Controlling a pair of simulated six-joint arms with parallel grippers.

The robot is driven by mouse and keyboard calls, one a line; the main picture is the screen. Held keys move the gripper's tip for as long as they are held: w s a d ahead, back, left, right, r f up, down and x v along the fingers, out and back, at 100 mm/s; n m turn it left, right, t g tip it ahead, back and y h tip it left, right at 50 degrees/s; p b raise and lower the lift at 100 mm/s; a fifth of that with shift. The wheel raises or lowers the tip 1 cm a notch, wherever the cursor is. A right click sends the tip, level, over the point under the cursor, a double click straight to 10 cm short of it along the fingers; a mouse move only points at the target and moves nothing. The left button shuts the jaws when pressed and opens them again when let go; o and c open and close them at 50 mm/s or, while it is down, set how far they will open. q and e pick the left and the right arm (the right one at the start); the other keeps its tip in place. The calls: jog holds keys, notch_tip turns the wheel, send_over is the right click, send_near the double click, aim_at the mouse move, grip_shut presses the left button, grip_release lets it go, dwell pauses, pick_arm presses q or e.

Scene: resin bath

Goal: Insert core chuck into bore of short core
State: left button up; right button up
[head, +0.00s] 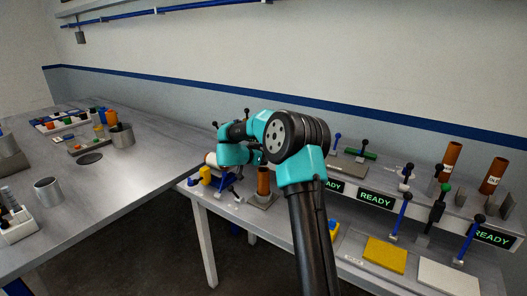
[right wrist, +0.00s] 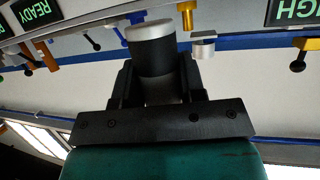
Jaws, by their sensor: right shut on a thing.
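My right gripper (right wrist: 158,85) is shut on the core chuck (right wrist: 152,58), a black cylinder with a pale grey end, in the right wrist view. In the head view my right arm reaches to the far bench, and the small gripper is partly hidden behind its own wrist links. A pale round end (head: 210,158) shows at its left, likely the chuck. A short brown core (head: 263,181) stands upright on a grey plate (head: 262,203), just right of and below the wrist. The chuck looks apart from the core. The core's bore cannot be made out. My left gripper is not in view.
Two taller brown tubes (head: 449,160) (head: 492,176) stand on the bench at right. Clamps with blue handles (head: 401,215), a yellow block (head: 385,254) and lit READY signs (head: 375,200) line the bench. A yellow block (head: 205,175) sits left of the core. The left table holds cups and trays.

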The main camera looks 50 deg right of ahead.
jog(key=shift+f, duration=0.5)
jog(key=shift+f, duration=1.8)
dwell(1.2)
jog(key=o, duration=1.1)
jog(key=shift+o, duration=0.2)
jog(key=shift+a, duration=0.15)
jog(key=s+v, duration=0.1)
jog(key=v, duration=1.6)
jog(key=shift+w, duration=0.4)
